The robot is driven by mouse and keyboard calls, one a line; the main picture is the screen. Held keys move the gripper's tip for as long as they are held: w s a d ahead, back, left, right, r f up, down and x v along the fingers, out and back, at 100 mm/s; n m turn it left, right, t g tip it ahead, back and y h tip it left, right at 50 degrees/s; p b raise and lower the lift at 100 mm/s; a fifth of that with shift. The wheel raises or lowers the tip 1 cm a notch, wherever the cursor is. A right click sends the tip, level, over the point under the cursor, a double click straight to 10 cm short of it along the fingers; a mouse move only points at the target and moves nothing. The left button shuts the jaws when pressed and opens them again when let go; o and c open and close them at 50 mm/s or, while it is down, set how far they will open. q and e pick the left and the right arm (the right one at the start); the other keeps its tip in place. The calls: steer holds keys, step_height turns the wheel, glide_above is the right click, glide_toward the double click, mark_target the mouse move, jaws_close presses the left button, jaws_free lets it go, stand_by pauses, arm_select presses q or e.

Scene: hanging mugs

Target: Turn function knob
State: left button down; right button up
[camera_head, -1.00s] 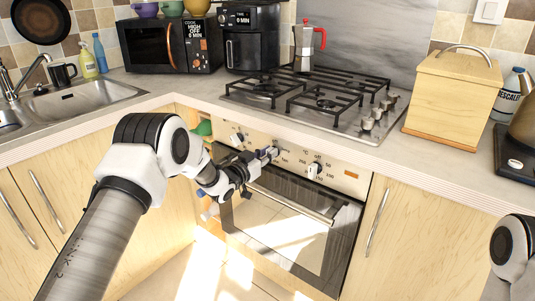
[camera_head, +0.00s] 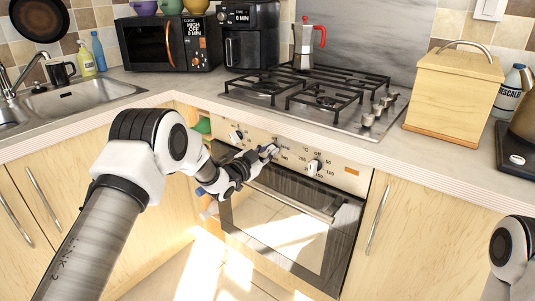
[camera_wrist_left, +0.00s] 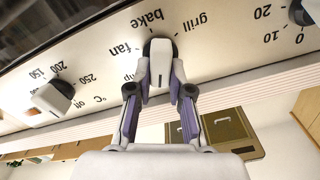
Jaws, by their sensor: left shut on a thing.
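The function knob (camera_wrist_left: 160,50) is a light grip on a dark round base, in the middle of the oven's control panel. The labels bake, grill and fan stand around it, upside down in the left wrist view. My left gripper (camera_wrist_left: 160,77) is shut on the knob, one finger on each side. In the head view, my left gripper (camera_head: 270,151) reaches the panel from the left and largely hides this knob. The knob's exact setting is hard to read. My right gripper is out of view; only part of my right arm shows at the lower right.
The temperature knob (camera_head: 315,166) is right of my gripper and the timer knob (camera_head: 237,134) is left of it. The oven door handle (camera_head: 290,202) runs just below. The worktop edge (camera_head: 290,143) overhangs the panel, with the hob (camera_head: 350,126) above.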

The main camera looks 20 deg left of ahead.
arm_select(q)
steer(key=shift+w+a+f+m+b, duration=0.1)
steer(key=shift+f+m+b, duration=0.3)
steer(key=shift+m+b, duration=4.4)
steer(key=shift+s+a+f+m+b, duration=0.1)
steer(key=shift+f+m+b, duration=0.3)
steer(key=shift+m+b, duration=4.45)
steer(key=shift+w+f+m+b, duration=0.1)
steer(key=shift+f+m+b, duration=0.3)
steer(key=shift+m+b, duration=4.4)
steer(key=shift+m+p, duration=1.05)
steer(key=shift+m, duration=0.1)
steer(key=c, duration=1.1)
jaws_free()
steer(key=shift+o, duration=0.2)
